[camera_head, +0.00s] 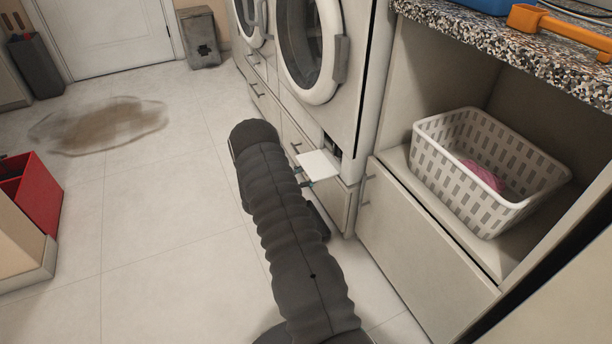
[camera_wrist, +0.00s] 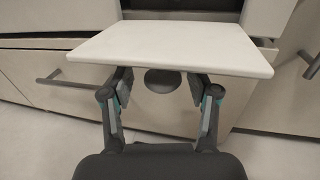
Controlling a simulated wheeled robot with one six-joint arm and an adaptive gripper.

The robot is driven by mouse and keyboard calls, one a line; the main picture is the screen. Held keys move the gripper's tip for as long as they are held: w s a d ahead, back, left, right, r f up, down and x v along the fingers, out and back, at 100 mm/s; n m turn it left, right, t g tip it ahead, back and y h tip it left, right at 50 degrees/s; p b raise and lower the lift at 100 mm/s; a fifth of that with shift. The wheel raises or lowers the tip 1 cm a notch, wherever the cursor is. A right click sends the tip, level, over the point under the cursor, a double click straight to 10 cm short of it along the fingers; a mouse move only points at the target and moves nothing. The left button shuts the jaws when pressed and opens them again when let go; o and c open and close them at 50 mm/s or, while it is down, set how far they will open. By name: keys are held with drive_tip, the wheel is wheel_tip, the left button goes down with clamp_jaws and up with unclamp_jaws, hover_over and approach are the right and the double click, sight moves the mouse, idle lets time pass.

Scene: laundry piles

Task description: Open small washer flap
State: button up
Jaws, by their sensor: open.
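The small washer flap (camera_head: 319,165) is a white panel low on the front of the washer (camera_head: 354,90). It stands swung out, close to level, with a dark opening behind it. In the wrist view the flap (camera_wrist: 175,47) spans the upper middle, above my gripper (camera_wrist: 162,82). My gripper's two fingers are spread apart beneath the flap, with nothing between them. Their tips are partly hidden by the flap, so I cannot tell whether they touch it. In the head view my arm covers most of the gripper.
Drawers with bar handles (camera_wrist: 66,77) lie below the washer. A white laundry basket (camera_head: 440,160) with a pink cloth (camera_head: 483,175) stands in the niche at right. A red box (camera_head: 38,196) is at far left. A brown puddle (camera_head: 105,125) marks the otherwise open floor.

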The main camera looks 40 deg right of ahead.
clamp_jaws()
drive_tip(key=shift+w+r, duration=0.15)
drive_tip(key=shift+r, duration=0.25)
drive_tip(key=shift+w+a+r+y+p, duration=0.15)
drive_tip(key=shift+r+y+p, duration=0.3)
drive_tip(key=shift+y, duration=0.45)
unclamp_jaws()
drive_tip(key=shift+a+f, duration=0.1)
